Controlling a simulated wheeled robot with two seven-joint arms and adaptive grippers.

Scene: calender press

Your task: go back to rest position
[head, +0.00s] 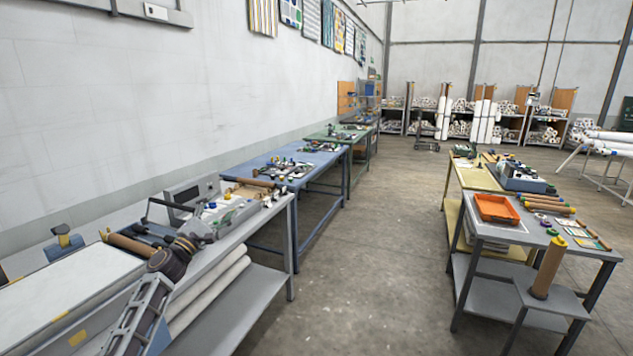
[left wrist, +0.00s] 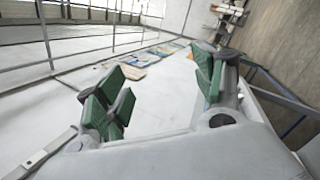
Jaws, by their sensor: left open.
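My left arm comes in from the bottom left in the head view. My left gripper (head: 192,240) is over the near end of the grey workbench, beside the grey press machine. In the left wrist view its green-padded fingers (left wrist: 158,92) are wide apart, with nothing between them. A pale surface shows beyond them. My right gripper is in neither view.
The press machine (head: 226,211) and a brown roller (head: 128,244) are on the near left bench (head: 258,290). A blue table (head: 318,156) stands behind. At right, a grey table (head: 485,232) holds an orange tray (head: 496,208). The floor aisle (head: 375,265) between is clear.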

